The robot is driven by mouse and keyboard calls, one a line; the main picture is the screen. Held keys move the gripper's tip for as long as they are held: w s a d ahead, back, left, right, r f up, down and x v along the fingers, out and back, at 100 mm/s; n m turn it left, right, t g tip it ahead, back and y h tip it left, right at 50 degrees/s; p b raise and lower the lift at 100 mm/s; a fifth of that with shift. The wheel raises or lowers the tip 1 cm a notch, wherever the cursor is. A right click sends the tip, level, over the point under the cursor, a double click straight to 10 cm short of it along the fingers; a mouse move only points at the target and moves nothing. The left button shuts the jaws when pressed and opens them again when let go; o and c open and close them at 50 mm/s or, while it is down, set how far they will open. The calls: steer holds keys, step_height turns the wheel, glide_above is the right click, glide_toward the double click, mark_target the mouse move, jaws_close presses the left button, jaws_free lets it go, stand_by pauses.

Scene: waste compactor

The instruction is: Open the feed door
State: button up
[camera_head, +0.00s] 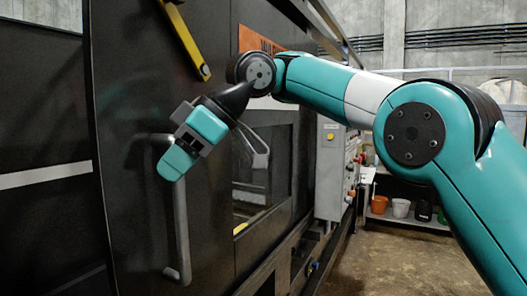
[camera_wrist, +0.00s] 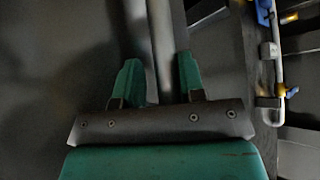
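The feed door (camera_head: 135,215) is the large black panel at the left in the head view, and it looks closed. It carries a long grey upright bar handle (camera_head: 181,225). My gripper (camera_head: 185,152), with teal fingers, is at the upper part of this handle and hides some of it. In the wrist view the handle (camera_wrist: 161,35) runs between the two fingers of my gripper (camera_wrist: 160,75). The fingers stand apart, one on each side of the bar. I cannot tell whether either finger touches it.
A yellow bar (camera_head: 187,42) is fixed above the handle. To the right are a window panel (camera_head: 258,180) with a bent handle and a grey control box (camera_head: 331,170). A shelf with buckets (camera_head: 400,208) stands farther back. The floor (camera_head: 395,262) at the right is clear.

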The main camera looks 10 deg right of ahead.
steer(key=w+d+p, duration=0.2)
steer(key=d, duration=0.5)
steer(key=w+d+p, duration=0.3)
steer(key=d, duration=0.4)
steer(key=shift+d+r, duration=0.25)
stand_by(0.5)
stand_by(0.4)
